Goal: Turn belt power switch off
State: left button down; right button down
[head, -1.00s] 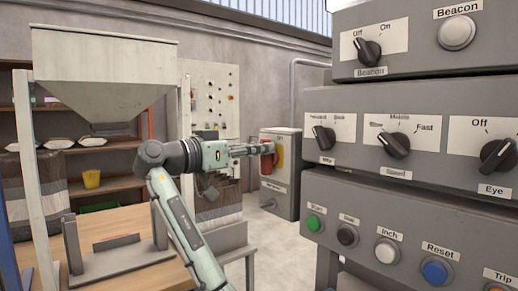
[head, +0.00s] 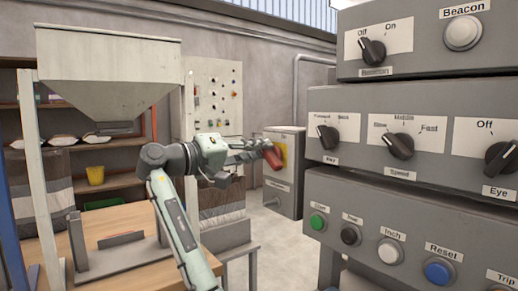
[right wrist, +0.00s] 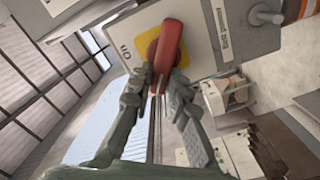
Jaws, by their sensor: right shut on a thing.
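The belt power switch is a red rotary handle (head: 273,158) on a yellow plate (head: 284,152), on the front of a grey box (head: 283,196) beyond the table. In the head view the handle is tilted, its lower end to the right. My right gripper (head: 262,146) is at the handle. In the right wrist view its fingers (right wrist: 162,86) are shut on the near end of the red handle (right wrist: 168,45). My left gripper is not in view.
A stack of grey control panels (head: 420,95) with knobs and buttons fills the right side. A hopper (head: 108,65) stands at the left above a wooden table (head: 150,262). Open floor (head: 275,250) lies between the table and the panels.

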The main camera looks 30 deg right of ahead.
jog(key=n, duration=0.3)
jog(key=shift+w+f+n, duration=0.15)
jog(key=shift+f+n, duration=0.1)
jog(key=shift+n, duration=0.15)
jog(key=shift+f+n, duration=0.25)
jog(key=shift+n, duration=1.45)
jog(key=c, duration=1.4)
grip_release()
jog(key=shift+d+f, duration=0.1)
jog(key=shift+c, duration=0.2)
jog(key=a, duration=1.2)
jog(key=shift+s, duration=0.4)
